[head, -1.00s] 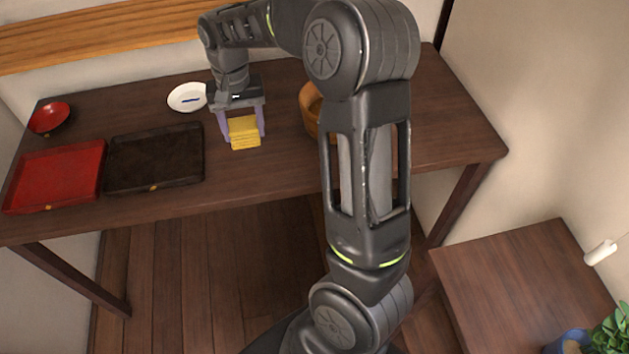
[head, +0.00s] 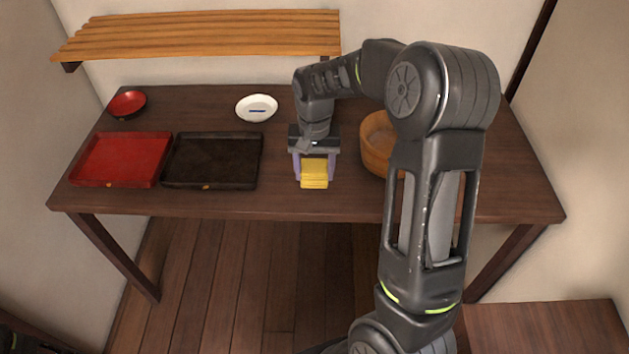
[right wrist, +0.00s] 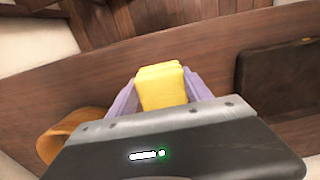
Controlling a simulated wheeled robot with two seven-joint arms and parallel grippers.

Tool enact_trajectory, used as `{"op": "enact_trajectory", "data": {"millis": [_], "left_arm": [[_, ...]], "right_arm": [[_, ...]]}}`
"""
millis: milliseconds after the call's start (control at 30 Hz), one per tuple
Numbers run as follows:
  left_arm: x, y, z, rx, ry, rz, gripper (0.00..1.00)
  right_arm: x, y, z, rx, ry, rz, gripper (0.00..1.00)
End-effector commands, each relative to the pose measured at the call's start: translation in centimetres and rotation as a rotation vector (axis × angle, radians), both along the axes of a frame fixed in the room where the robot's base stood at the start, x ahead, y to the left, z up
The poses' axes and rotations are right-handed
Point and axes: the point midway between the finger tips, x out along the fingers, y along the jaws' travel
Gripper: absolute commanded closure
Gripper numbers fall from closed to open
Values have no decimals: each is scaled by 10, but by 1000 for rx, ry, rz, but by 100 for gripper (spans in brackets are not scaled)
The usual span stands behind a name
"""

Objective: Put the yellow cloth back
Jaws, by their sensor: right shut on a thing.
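The yellow cloth (head: 314,174) is a small folded block between the purple fingers of my right gripper (head: 314,170), over the front middle of the dark wooden table. In the right wrist view the cloth (right wrist: 162,86) sits between both fingers of the gripper (right wrist: 160,95), which is shut on it. I cannot tell for sure whether the cloth touches the tabletop. My left gripper is not in view.
A black tray (head: 212,184) and a red tray (head: 120,184) lie left of the cloth. A white dish (head: 257,107) and a red bowl (head: 127,104) stand behind. A wooden tub (head: 378,143) is right, partly behind my arm. A slatted shelf (head: 200,38) hangs above the table (head: 290,205).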

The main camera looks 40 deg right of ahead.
Motion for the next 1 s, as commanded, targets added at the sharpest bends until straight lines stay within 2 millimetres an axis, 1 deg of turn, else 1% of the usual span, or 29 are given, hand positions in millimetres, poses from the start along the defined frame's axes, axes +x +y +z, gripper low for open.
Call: {"op": "enact_trajectory", "data": {"millis": [67,367,467,600,667,1000], "left_arm": [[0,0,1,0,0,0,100],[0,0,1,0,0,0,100],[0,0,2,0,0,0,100],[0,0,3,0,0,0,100],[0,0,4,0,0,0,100],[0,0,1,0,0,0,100]], "right_arm": [[0,0,-4,-1,-1,0,75],[0,0,-7,-1,-1,0,75],[0,0,-17,0,1,0,75],[-1,0,-36,0,2,0,75],[0,0,-41,0,0,0,75],[0,0,-45,0,-1,0,75]]}}
